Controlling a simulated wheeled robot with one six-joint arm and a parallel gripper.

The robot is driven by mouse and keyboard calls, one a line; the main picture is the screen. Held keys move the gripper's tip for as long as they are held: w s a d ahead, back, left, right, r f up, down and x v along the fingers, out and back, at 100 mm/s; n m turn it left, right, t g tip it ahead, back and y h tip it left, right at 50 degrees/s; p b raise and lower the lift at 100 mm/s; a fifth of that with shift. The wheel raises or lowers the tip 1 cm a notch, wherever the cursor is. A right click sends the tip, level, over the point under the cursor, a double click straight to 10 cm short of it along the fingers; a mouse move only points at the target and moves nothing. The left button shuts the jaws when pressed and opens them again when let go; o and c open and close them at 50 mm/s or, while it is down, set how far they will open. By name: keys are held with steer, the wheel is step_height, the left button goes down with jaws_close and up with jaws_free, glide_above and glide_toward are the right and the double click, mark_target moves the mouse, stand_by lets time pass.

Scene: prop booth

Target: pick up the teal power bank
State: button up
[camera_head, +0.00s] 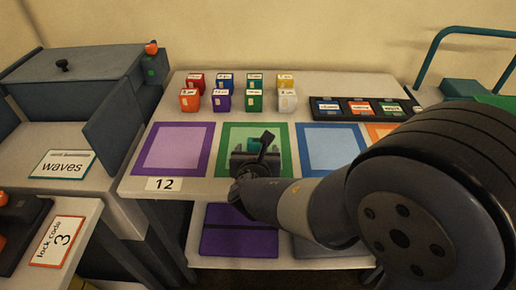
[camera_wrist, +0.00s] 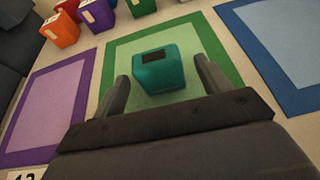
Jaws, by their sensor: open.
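The teal power bank (camera_wrist: 158,72) stands on the green-bordered mat (camera_wrist: 205,45) in the wrist view, with a dark panel on its top. In the head view only a bit of the power bank (camera_head: 256,143) shows behind my gripper. My gripper (camera_wrist: 160,85) is open, its two dark fingers spread to the left and right of the power bank, with a gap on each side. No contact shows. In the head view my gripper (camera_head: 258,150) is over the green mat, and my arm hides part of the table.
A purple mat (camera_head: 173,149) lies to the left and a blue mat (camera_head: 331,149) to the right. Several small coloured boxes (camera_head: 220,99) stand in rows behind. A black tray (camera_head: 362,109) is at the back right. A grey bin (camera_head: 75,75) stands at the left.

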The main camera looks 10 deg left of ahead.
mark_target(257, 144)
steer(key=x, duration=0.4)
steer(key=shift+w+r, duration=0.1)
steer(key=shift+w, duration=0.05)
steer(key=shift+c, duration=0.4)
steer(key=c, duration=1.1)
